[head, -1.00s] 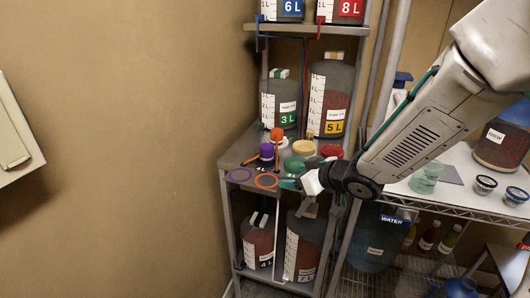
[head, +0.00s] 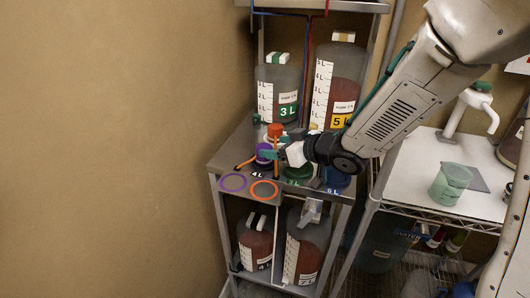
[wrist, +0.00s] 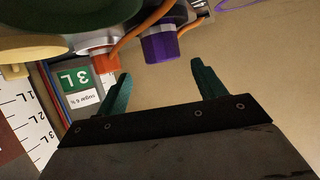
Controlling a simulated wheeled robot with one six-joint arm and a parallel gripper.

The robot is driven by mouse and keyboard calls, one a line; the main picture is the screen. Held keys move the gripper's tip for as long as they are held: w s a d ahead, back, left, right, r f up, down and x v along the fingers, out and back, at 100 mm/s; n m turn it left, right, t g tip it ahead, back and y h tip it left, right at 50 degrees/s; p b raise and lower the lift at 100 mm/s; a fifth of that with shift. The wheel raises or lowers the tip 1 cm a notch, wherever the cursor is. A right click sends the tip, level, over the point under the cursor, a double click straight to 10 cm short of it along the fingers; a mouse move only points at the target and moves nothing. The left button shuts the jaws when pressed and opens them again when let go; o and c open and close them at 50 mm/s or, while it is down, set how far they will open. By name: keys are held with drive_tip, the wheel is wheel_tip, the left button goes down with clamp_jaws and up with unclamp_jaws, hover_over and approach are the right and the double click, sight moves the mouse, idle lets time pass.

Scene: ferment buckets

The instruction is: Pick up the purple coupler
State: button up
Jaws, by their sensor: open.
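The purple coupler (head: 263,151) sits at the left of the middle shelf, partly hidden behind my gripper. In the wrist view the purple coupler (wrist: 159,46) is a faceted purple piece just beyond the fingertips, roughly centred across the gap. My gripper (wrist: 161,68) is open, with one green finger on each side of that gap and nothing between them. In the head view my gripper (head: 270,154) is at the coupler, coming in from the right. I cannot tell whether a finger touches it.
An orange coupler (head: 275,131) with an orange hose stands close by; it also shows in the wrist view (wrist: 106,62). A purple ring (head: 233,182) and an orange ring (head: 264,190) mark the shelf front. The 3 L bucket (head: 276,92) and 5 L bucket (head: 336,85) stand behind.

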sight(264, 147)
drive_tip(key=x, duration=0.4)
drive_tip(key=shift+s+a+f, duration=0.2)
drive_tip(key=shift+w+a+f, duration=0.2)
drive_tip(key=shift+w+a, duration=0.15)
drive_tip(key=shift+w, duration=0.05)
drive_tip(key=c, duration=1.1)
drive_tip(key=shift+c, duration=0.2)
